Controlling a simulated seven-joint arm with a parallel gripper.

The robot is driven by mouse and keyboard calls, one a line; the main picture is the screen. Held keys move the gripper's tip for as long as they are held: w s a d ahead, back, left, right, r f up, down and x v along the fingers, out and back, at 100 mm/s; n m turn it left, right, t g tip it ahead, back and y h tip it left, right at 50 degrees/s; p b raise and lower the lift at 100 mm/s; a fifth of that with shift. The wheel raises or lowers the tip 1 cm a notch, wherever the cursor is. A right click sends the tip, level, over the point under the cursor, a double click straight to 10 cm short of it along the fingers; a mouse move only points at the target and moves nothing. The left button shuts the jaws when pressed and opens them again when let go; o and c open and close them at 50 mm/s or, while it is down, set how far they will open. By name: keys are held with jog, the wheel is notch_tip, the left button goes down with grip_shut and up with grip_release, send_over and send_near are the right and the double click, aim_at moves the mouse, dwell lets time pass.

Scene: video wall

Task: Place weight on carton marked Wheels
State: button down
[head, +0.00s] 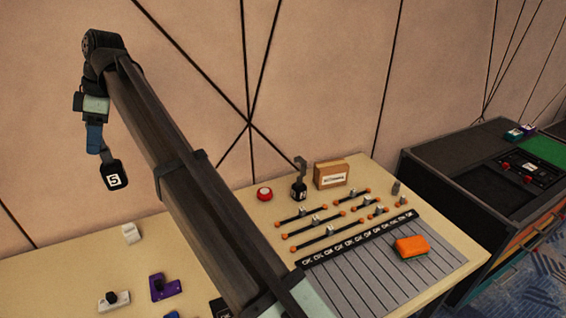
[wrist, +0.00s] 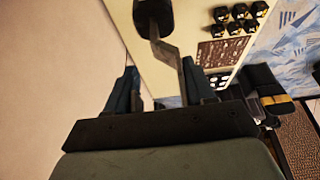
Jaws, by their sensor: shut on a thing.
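My gripper (head: 94,140) is raised over the left end of the table and is shut on the hooked stem of a black weight (head: 114,176) with a white label reading S. The weight hangs in the air below the fingers. In the wrist view, the fingers (wrist: 160,84) flank the grey stem, and the weight (wrist: 153,14) is cut by the top edge. A brown carton (head: 331,174) stands at the back of the table, far right of my gripper; its label is too small to read surely. A second black hooked weight (head: 299,192) stands just left of the carton.
A red round button (head: 264,193) lies left of the second weight. Several orange-ended bars (head: 318,219) and an orange block (head: 411,247) on a grey slatted panel (head: 365,280) lie in front. Purple (head: 165,287) and white (head: 131,233) pieces are at left. A dark console (head: 470,170) stands right.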

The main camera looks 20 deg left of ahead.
jog(key=w+d+m+t, duration=0.1)
jog(key=w+d+m, duration=0.2)
jog(key=w+d, duration=0.55)
jog(key=w+d+m+t+y, duration=0.1)
jog(key=w+d+m, duration=0.2)
jog(key=w, duration=1.1)
jog(key=w+d+m+t, duration=0.1)
jog(key=w+d+m, duration=0.3)
jog(key=w, duration=0.7)
jog(key=w+d+m+t, duration=0.2)
jog(key=w+d+m, duration=0.2)
jog(key=w+d, duration=1)
jog(key=w+d+m+t, duration=0.1)
jog(key=w+d+m, duration=0.3)
jog(key=w+d, duration=0.95)
jog(key=s+d+f, duration=0.1)
jog(key=f, duration=0.9)
jog(key=s+d+f, duration=0.2)
jog(key=f, duration=0.8)
jog(key=shift+s+d+f+h, duration=0.2)
jog(key=shift+f+h, duration=0.2)
jog(key=shift+f, duration=0.15)
jog(key=shift+c, duration=2)
grip_release()
